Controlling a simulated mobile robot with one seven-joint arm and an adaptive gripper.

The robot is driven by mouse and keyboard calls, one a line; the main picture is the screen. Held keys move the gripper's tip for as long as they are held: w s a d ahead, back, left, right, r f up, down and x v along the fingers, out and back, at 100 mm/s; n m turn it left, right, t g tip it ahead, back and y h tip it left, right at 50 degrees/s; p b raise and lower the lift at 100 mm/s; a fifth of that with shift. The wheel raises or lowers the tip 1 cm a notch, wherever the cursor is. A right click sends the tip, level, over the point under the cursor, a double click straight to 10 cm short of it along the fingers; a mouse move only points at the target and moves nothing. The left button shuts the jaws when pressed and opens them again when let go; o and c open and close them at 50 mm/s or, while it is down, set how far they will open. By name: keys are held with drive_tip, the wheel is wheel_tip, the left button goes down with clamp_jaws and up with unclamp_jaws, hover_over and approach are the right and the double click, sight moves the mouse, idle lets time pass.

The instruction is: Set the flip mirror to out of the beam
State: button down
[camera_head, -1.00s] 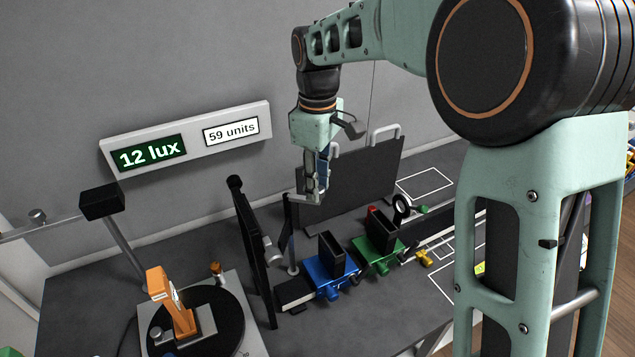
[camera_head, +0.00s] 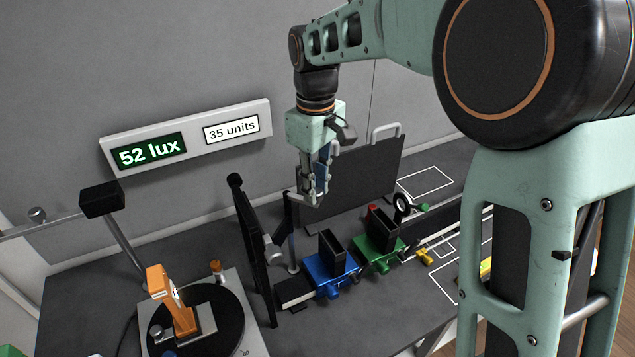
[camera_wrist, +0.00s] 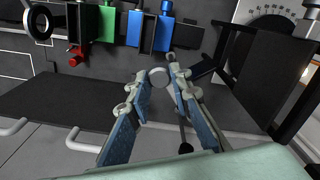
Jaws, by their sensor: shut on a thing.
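The flip mirror appears to be the small mount on a slim post (camera_head: 292,253) between the black upright panel and the blue holder. The exact contact and the mirror's face are hard to make out. A wall display (camera_head: 186,136) reads 52 lux and 35 units.
A black panel (camera_head: 252,245) stands left of the mount. A blue holder (camera_head: 328,268) and a green holder (camera_head: 377,248) stand to the right on the rail. A dark board with handles (camera_head: 365,175) is behind. An orange piece (camera_head: 170,300) stands on a round turntable at front left.

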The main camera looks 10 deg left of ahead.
drive_tip(key=shift+s+a+m, duration=0.45)
drive_tip(key=shift+s+m, duration=0.2)
drive_tip(key=shift+m, duration=0.7)
drive_tip(key=shift+s+a+m, duration=0.4)
drive_tip(key=shift+s+m, duration=0.25)
drive_tip(key=shift+m, duration=0.65)
drive_tip(key=shift+s+a+m, duration=0.45)
drive_tip(key=shift+s+m, duration=0.2)
drive_tip(key=shift+m, duration=0.7)
drive_tip(key=c, duration=1.7)
unclamp_jaws()
drive_tip(key=shift+c, duration=0.2)
drive_tip(key=shift+r, duration=0.1)
wheel_tip(320, 180, up, 12)
